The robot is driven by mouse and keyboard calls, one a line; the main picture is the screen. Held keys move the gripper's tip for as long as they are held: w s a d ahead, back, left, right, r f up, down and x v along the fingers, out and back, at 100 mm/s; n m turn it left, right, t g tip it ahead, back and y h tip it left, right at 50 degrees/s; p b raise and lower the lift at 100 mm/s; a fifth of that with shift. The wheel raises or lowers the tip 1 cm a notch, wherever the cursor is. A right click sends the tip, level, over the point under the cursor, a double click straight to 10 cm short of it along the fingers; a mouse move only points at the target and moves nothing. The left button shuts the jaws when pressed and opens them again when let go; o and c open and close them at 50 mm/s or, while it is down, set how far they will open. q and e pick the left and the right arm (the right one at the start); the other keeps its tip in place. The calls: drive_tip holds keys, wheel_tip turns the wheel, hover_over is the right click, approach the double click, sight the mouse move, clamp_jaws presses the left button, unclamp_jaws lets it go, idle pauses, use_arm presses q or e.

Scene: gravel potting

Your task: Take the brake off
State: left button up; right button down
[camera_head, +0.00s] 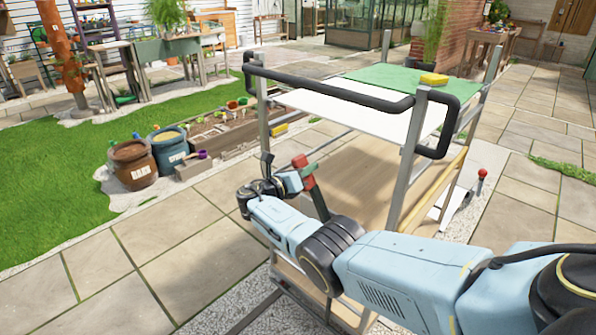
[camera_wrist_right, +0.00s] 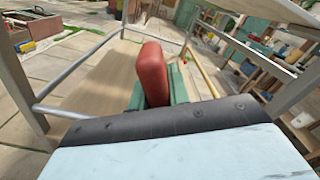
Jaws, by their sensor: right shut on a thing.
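A metal cart (camera_head: 408,160) with a black push handle (camera_head: 330,86) stands in front of me. A brake lever with a red grip (camera_head: 299,160) and a dark shaft tilts up at the cart's near side. My right gripper (camera_head: 306,170) is shut on this red grip, with green finger parts at it. In the right wrist view the red grip (camera_wrist_right: 152,75) stands up between the green fingers (camera_wrist_right: 137,97). The lever's lower end is hidden behind my arm. A second lever with a red knob (camera_head: 482,173) stands at the cart's right side. My left gripper is not in view.
A dark barrel (camera_head: 133,165) and a blue barrel (camera_head: 168,148) stand at the left beside a planting bed. Paving to the left is clear.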

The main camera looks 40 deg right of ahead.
drive_tip(key=shift+f, duration=0.1)
drive_tip(key=c, duration=1.3)
unclamp_jaws()
drive_tip(key=shift+w+f, duration=0.1)
drive_tip(key=shift+a, duration=0.1)
drive_tip(key=shift+a, duration=0.15)
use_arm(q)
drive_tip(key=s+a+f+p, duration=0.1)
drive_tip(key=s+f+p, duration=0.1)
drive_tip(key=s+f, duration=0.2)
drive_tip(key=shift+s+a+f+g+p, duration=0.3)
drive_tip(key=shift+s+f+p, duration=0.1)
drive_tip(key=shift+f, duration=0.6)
use_arm(e)
drive_tip(key=shift+s+a, duration=0.45)
drive_tip(key=shift+a, duration=1.65)
drive_tip(key=shift+s+a, duration=0.4)
drive_tip(key=shift+a, duration=1.75)
drive_tip(key=shift+s+a, duration=0.45)
drive_tip(key=shift+a, duration=1.65)
